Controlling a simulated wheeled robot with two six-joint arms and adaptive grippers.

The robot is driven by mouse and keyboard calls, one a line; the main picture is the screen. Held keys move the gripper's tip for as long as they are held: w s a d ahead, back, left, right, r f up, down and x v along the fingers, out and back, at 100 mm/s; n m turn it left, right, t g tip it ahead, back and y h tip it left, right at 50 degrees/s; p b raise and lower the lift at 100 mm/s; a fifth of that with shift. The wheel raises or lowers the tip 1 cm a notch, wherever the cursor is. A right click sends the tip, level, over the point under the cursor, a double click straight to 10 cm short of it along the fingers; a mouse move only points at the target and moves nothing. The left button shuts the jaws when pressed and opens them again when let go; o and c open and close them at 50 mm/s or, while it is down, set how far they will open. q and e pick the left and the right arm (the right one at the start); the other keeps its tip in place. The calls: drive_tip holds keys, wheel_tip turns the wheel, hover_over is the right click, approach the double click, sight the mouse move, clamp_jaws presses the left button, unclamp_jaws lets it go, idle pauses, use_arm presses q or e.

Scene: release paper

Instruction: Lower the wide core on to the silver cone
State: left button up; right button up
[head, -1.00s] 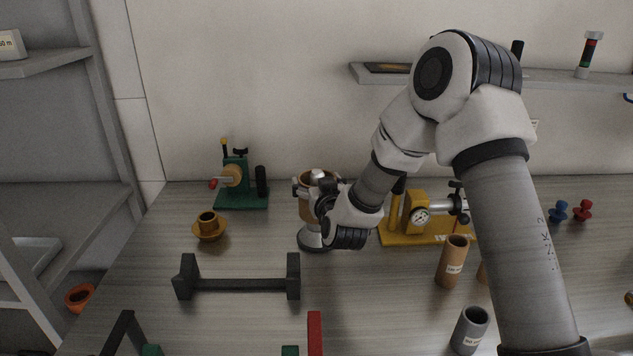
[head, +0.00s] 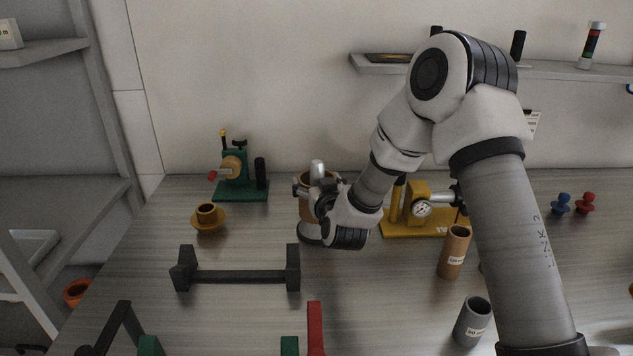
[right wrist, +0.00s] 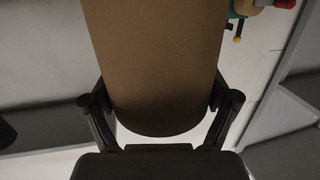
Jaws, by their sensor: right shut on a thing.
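The wide core (head: 308,206) is a brown tube held upright by my right gripper (head: 318,188), which is shut on it. In the right wrist view the core (right wrist: 155,60) fills the middle, with a finger on each side. The silver cone (head: 317,168) pokes up through the top of the core. Its pale round base (head: 309,238) shows just below the core. Whether the core's lower edge touches the base I cannot tell. My left gripper is not in view.
A green device (head: 240,180) stands at the back left, an orange flanged piece (head: 208,217) before it. A black stand (head: 238,277) lies in front. A yellow gauge device (head: 415,215), a brown tube (head: 454,252) and a grey tube (head: 472,322) stand to the right.

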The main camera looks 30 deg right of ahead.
drive_tip(key=shift+f+b, duration=1)
drive_tip(key=shift+f, duration=0.4)
drive_tip(key=o, duration=1)
drive_tip(key=shift+s, duration=0.1)
drive_tip(key=v, duration=1.2)
